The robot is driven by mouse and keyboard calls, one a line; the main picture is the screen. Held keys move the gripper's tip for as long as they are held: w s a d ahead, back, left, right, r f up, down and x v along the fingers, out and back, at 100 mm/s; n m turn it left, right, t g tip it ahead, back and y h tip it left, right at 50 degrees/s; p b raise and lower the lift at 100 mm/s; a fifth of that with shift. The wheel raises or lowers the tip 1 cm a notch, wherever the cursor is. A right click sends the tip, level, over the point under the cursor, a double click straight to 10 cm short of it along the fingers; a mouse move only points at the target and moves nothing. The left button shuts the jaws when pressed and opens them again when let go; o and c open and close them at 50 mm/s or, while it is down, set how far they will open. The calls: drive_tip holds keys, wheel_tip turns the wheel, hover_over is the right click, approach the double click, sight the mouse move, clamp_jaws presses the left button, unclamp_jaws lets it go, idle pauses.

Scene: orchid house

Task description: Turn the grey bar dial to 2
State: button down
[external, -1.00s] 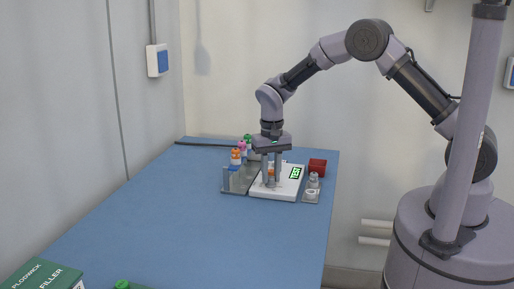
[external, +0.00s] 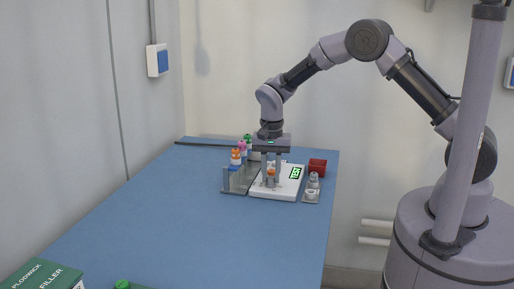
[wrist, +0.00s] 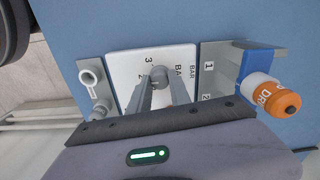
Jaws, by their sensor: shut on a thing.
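The white panel (external: 288,188) lies on the blue table below my gripper (external: 271,183). It also shows in the wrist view (wrist: 122,72), with the marks 3 and 2 and the word BAR printed on it. My gripper (wrist: 160,82) points down, and its two fingers are shut on the grey bar dial (wrist: 159,75). Only the dial's rounded top shows between the fingertips. The fingers hide the rest, so I cannot read which number it points to. In the external view an orange spot shows between the fingers; I cannot tell what it is.
A green display (external: 296,172) is on the panel.

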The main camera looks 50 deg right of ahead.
sight(266, 177)
drive_tip(key=c, duration=1.2)
unclamp_jaws()
wheel_tip(266, 177, up, 18)
drive_tip(key=p, duration=0.6)
drive_tip(key=shift+f, duration=0.25)
